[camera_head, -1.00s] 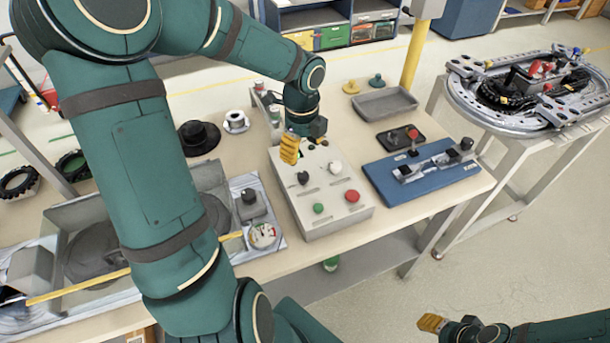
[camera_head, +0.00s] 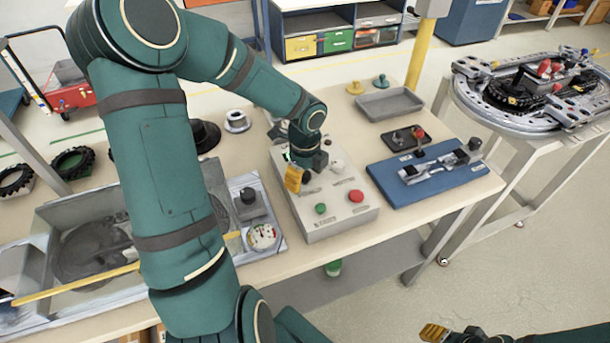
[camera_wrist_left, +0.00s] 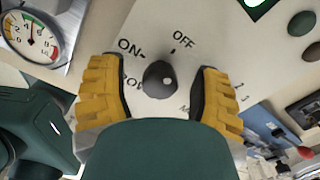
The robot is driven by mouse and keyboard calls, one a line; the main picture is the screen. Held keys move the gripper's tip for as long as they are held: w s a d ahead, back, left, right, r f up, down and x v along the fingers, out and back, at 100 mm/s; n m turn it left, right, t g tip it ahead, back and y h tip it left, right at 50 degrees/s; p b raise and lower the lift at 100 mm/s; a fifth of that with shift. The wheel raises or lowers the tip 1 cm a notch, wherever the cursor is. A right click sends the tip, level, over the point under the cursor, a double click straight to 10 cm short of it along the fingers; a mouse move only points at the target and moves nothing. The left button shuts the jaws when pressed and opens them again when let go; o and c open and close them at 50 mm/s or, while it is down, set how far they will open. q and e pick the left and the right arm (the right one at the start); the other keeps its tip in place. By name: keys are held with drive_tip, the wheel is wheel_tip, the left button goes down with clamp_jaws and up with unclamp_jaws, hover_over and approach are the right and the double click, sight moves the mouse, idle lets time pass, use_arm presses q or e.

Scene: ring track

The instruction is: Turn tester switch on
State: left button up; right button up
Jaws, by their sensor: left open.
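The tester (camera_head: 335,222) is a light grey box on the bench with a dark rotary switch, a green button (camera_head: 320,209), a red button (camera_head: 356,196) and a pale knob (camera_head: 337,165). In the left wrist view the dark switch (camera_wrist_left: 160,80) stands near printed ON and OFF labels; I cannot tell its exact setting. My left gripper (camera_head: 297,180) is low over the tester. Its yellow fingers are open, one on each side of the switch, with gaps visible. My right gripper (camera_head: 433,332) is at the bottom edge, away from the bench, its jaws unclear.
A dial gauge (camera_head: 262,236) sits just left of the tester. A blue fixture board (camera_head: 427,178) and a grey tray (camera_head: 390,104) are to its right. A ring track (camera_head: 530,85) stands farther right. Some bench top between tester and board is clear.

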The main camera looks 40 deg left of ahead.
use_arm(q)
clamp_jaws()
drive_tip(key=n, duration=0.3)
drive_tip(key=shift+n, duration=0.4)
drive_tip(key=n+b, duration=0.1)
drive_tip(key=n, duration=0.3)
drive_tip(key=shift+n, duration=0.3)
drive_tip(key=n+b, duration=0.1)
drive_tip(key=n, duration=0.4)
drive_tip(key=shift+n+b, duration=0.35)
drive_tip(key=shift+n, duration=1.85)
